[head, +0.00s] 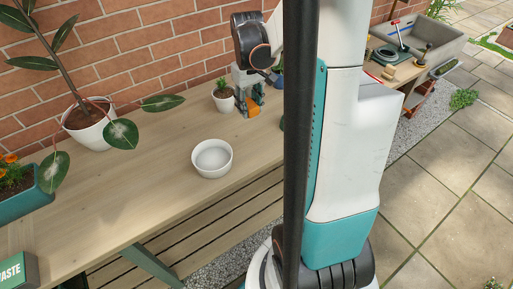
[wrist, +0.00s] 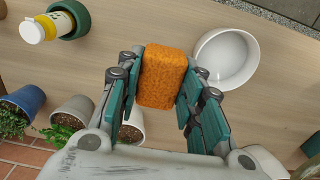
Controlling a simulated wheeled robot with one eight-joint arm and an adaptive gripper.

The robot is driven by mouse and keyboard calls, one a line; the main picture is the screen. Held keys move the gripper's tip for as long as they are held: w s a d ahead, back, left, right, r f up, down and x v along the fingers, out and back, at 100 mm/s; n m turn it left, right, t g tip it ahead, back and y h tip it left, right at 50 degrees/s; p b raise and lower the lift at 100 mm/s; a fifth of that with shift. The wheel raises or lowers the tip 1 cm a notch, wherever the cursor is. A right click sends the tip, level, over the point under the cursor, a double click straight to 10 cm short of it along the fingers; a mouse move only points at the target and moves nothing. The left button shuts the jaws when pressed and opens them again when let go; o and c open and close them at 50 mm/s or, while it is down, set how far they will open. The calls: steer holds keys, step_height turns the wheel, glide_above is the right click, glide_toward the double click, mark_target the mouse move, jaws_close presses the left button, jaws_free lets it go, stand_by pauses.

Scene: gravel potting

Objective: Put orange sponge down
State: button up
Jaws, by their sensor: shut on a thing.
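The orange sponge (wrist: 163,77) is held between the teal fingers of my gripper (wrist: 160,85) in the wrist view. A bit of the sponge (head: 253,108) shows at the fingertips in the head view. My gripper (head: 249,100) points down over the wooden table (head: 150,160), close to the brick wall. I cannot tell whether the sponge touches the table.
A white bowl (head: 212,158) stands beside the gripper; it also shows in the wrist view (wrist: 226,58). A small potted plant (head: 224,97) is close to the gripper. A large potted plant (head: 90,122) and a teal planter (head: 25,195) stand left. Table around the bowl's left is clear.

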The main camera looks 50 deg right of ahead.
mark_target(250, 148)
step_height(250, 148, down, 18)
steer(key=b, duration=0.6)
steer(key=shift+w, duration=0.1)
steer(key=shift+f, duration=0.1)
steer(key=o, duration=1)
step_height(250, 148, up, 12)
steer(key=p, duration=0.4)
